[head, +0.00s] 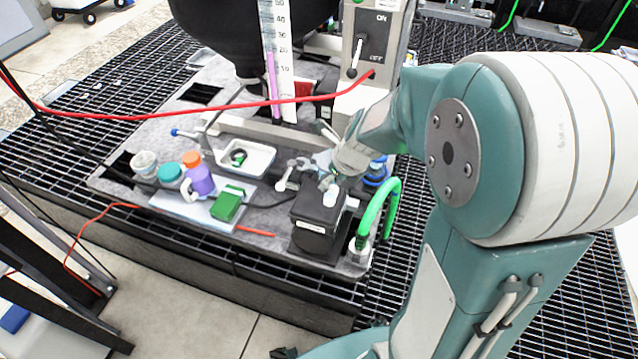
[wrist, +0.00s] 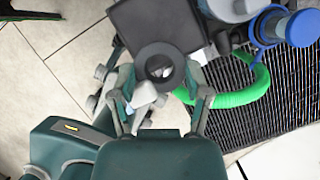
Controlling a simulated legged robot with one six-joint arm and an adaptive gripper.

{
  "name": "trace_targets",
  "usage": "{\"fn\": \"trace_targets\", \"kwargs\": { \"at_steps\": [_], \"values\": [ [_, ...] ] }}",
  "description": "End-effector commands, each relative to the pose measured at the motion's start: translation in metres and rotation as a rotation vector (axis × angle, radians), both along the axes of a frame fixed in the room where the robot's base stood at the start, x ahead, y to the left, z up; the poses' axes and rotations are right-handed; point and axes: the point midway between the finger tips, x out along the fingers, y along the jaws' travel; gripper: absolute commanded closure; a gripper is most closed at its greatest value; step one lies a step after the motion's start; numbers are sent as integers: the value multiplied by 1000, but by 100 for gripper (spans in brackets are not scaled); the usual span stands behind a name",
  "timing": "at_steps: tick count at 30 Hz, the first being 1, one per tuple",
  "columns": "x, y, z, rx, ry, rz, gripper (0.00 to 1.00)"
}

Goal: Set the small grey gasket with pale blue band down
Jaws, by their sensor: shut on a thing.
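The small grey gasket (wrist: 141,66) shows in the wrist view as a dark grey ring with an open centre. It lies between the tips of my gripper (wrist: 160,80), which is shut on it. The pale blue band cannot be made out there. Behind the ring is a dark box top. In the head view my gripper (head: 322,172) is over the back of a black box (head: 318,222). A small pale piece (head: 331,196) shows at the box top; I cannot tell whether it belongs to the gasket. I cannot tell whether the gasket touches the box.
A white tray (head: 262,165) with a green and dark item lies left of the box. A green block (head: 228,203), purple jug (head: 200,181) and several jars stand farther left. A green hose (head: 375,211) curves close on the right. A red cable (head: 190,111) crosses behind.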

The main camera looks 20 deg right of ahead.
Motion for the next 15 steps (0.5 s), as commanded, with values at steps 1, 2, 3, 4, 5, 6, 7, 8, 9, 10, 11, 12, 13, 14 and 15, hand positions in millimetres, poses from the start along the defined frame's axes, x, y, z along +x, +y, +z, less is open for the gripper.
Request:
{"fn": "trace_targets", "kwargs": {
  "at_steps": [1,2,3,4,5,6,7,8,9,10,11,12,13,14,15],
  "values": [
    [5,3,-10,1,6,2,70],
    [9,4,-15,1,6,1,70],
    [14,5,-21,1,6,1,70],
    [17,7,-25,2,5,1,70],
    [20,8,-30,1,6,1,70],
    [24,9,-34,1,5,0,70],
    [27,9,-37,1,4,-1,70],
    [29,10,-39,2,3,-1,70],
    [31,11,-42,2,3,0,70],
    [32,11,-43,1,3,0,70],
    [33,11,-45,1,2,0,70],
    [36,12,-48,0,3,-1,70],
    [38,13,-51,0,3,-1,70],
    [40,15,-54,1,4,-1,70],
    [38,14,-62,1,6,-3,70]
  ]
}}
